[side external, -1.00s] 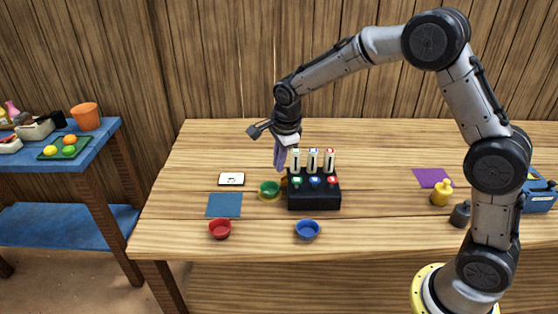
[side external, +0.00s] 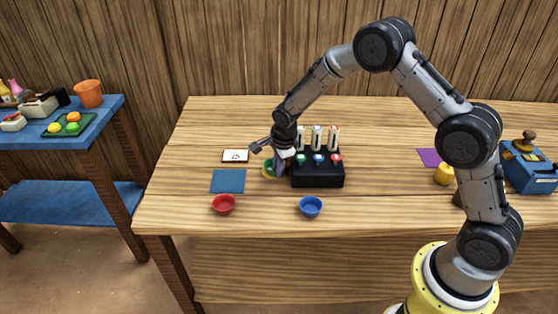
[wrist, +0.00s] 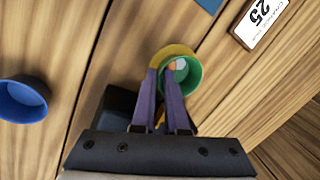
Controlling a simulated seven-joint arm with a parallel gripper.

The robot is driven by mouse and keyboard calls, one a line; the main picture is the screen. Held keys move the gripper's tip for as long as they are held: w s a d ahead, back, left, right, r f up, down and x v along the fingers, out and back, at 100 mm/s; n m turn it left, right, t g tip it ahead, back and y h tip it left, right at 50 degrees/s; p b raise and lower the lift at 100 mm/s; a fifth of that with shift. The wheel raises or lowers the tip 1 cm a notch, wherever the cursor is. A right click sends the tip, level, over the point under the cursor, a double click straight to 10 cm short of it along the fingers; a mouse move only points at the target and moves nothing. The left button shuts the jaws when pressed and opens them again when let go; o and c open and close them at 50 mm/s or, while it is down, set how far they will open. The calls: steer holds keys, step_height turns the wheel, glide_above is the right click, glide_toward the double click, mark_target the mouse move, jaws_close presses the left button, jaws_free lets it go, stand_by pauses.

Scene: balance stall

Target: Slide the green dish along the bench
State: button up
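The green dish (wrist: 183,76) sits on a round yellow pan (wrist: 174,51), with small orange and whitish bits visible inside it. In the side view the dish (side external: 269,166) is partly hidden by my gripper (side external: 278,172), beside the black block. In the wrist view my gripper's purple fingers (wrist: 161,72) reach down to the dish's near left rim. The tips are close together and overlap the rim. I cannot tell whether they clasp its wall or only touch it.
A black block (side external: 318,178) with upright tubes and coloured buttons stands just right of the dish. A white display (side external: 235,156) reading 25 (wrist: 264,16) and a blue mat (side external: 228,181) lie left. A red bowl (side external: 223,204) and blue bowl (side external: 311,207) stand in front.

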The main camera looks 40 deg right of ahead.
mark_target(230, 185)
steer(key=shift+f, duration=0.2)
jaws_close()
stand_by(1.5)
steer(key=shift+w+a, duration=1.05)
steer(key=shift+a, duration=1.05)
steer(key=shift+w+a, duration=1.05)
steer(key=shift+a, duration=1.05)
steer(key=shift+w+a, duration=1.05)
steer(key=shift+a, duration=1.05)
steer(key=shift+o, duration=2.1)
jaws_free()
